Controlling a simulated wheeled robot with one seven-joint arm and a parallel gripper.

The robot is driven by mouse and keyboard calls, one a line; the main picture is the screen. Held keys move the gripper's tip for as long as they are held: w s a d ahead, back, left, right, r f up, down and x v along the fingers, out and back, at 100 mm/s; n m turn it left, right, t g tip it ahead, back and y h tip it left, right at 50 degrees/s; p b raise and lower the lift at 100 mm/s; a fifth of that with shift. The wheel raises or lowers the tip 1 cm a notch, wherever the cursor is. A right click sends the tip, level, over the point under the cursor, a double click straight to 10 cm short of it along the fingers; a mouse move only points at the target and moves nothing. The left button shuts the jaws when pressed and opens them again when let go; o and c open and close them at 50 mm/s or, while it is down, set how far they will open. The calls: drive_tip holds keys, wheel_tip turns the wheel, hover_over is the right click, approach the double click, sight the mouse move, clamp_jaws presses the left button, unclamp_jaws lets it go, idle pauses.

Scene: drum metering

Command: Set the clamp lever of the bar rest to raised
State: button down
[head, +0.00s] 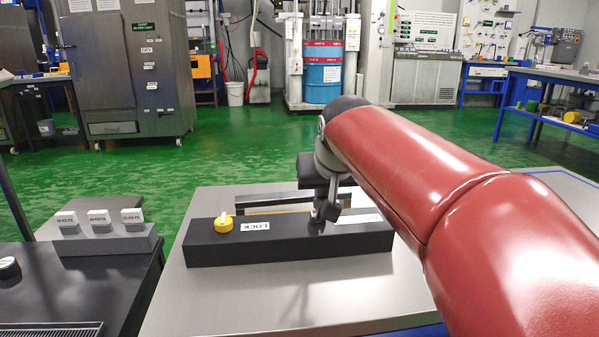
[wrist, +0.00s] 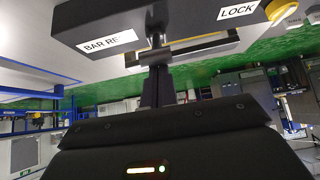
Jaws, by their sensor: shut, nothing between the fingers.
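The bar rest (head: 290,247) is a long black block on the grey table; the wrist view shows it at the top (wrist: 130,22), with a partly hidden "BAR RE…" label. A small grey-and-dark lever (wrist: 155,54) stands out from its face in the wrist view, right at my fingertips. I cannot tell its exact angle or whether the fingers touch it. My gripper (head: 324,212) is shut and empty, over the block's right half, hiding most of the lever in the head view. A yellow knob (head: 223,223) sits at the block's left end beside a "LOCK" label (head: 255,226).
A yellow-edged frame (head: 270,208) lies just behind the bar rest. On the dark bench at left stands a grey block (head: 108,243) with three white tags. The grey table top (head: 240,290) in front of the bar rest is clear.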

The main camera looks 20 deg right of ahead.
drive_tip(key=shift+s+a+f, duration=0.1)
drive_tip(key=shift+s+f, duration=0.2)
drive_tip(key=shift+f, duration=0.15)
drive_tip(key=w+r+p, duration=0.1)
drive_tip(key=r+p, duration=0.1)
drive_tip(key=w+r+p, duration=0.1)
drive_tip(key=r, duration=0.1)
drive_tip(key=shift+w+d+r+p, duration=0.1)
drive_tip(key=shift+w+d+p, duration=0.15)
drive_tip(key=shift+w+p, duration=0.1)
drive_tip(key=s+a+r, duration=0.1)
drive_tip(key=s+r, duration=0.2)
drive_tip(key=s, duration=0.5)
drive_tip(key=shift+s+a+r, duration=0.3)
drive_tip(key=s+a+f+n+g+p, duration=0.1)
drive_tip(key=s+a+f+p, duration=0.2)
drive_tip(key=s+f+p, duration=0.1)
drive_tip(key=s+a+f+n+g+y+p, duration=0.1)
drive_tip(key=s+a+f+p, duration=0.2)
drive_tip(key=s+f, duration=0.4)
drive_tip(key=shift+s+f+y+p, duration=0.15)
drive_tip(key=shift+s+y+p, duration=0.15)
drive_tip(key=shift+s+p, duration=0.6)
